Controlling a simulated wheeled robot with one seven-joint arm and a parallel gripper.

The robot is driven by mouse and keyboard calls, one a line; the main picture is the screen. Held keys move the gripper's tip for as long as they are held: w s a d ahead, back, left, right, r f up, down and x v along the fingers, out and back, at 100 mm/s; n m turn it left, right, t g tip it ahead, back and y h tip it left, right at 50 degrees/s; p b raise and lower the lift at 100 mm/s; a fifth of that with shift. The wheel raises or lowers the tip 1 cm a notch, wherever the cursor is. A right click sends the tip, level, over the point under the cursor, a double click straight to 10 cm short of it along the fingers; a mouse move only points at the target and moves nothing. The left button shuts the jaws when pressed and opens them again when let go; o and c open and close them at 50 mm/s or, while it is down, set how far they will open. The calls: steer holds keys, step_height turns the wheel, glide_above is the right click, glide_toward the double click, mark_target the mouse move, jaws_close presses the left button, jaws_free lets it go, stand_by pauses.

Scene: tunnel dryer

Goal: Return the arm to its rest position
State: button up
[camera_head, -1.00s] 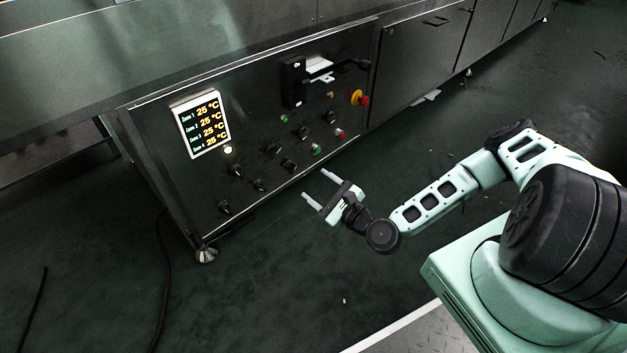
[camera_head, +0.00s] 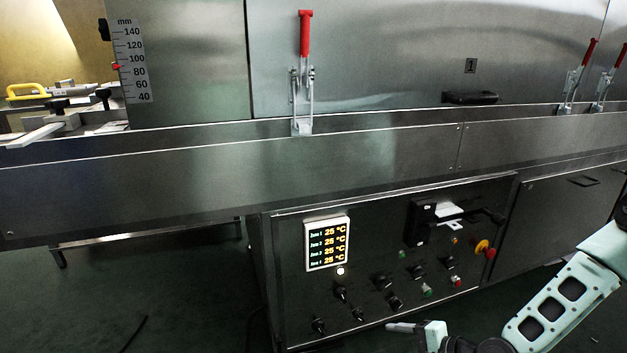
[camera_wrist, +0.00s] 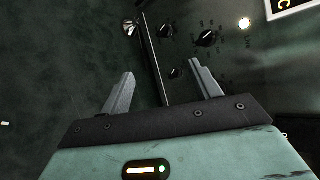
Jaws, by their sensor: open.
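My gripper (camera_wrist: 163,92) is open and empty in the wrist view, its two grey fingers spread apart. In the head view part of my gripper (camera_head: 405,328) shows at the bottom edge, in front of the lower part of the control panel (camera_head: 290,300); the rest is cut off by the frame. My pale green arm (camera_head: 560,305) reaches in from the lower right. In the wrist view a panel knob (camera_wrist: 206,38) and a lit round lamp (camera_wrist: 244,23) lie beyond the fingers. I cannot tell the exact gap between fingers and panel.
The panel carries a display (camera_head: 327,243) reading 25 °C on each row, several black knobs and a red-yellow emergency stop (camera_head: 484,249). Above are a red-handled clamp (camera_head: 305,60) and a scale (camera_head: 134,60). Dark floor (camera_head: 100,300) lies open at left.

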steer(key=s+a+r+n+g+h+p, duration=0.2)
steer(key=s+a+r+n+g+h, duration=0.15)
steer(key=s+r+n, duration=1)
steer(key=s+a+r+n+g+h+p, duration=0.2)
steer(key=s+r+n+g+h, duration=0.3)
steer(key=s+r, duration=0.95)
steer(key=w+r+p, duration=0.2)
steer(key=r+p, duration=1.6)
steer(key=r, duration=0.2)
steer(key=w+r+n+p, duration=0.1)
steer(key=r+p, duration=1.8)
steer(key=r, duration=0.2)
steer(key=shift+w+t+p, duration=0.3)
steer(key=shift+w+t, duration=0.05)
steer(key=shift+t, duration=0.1)
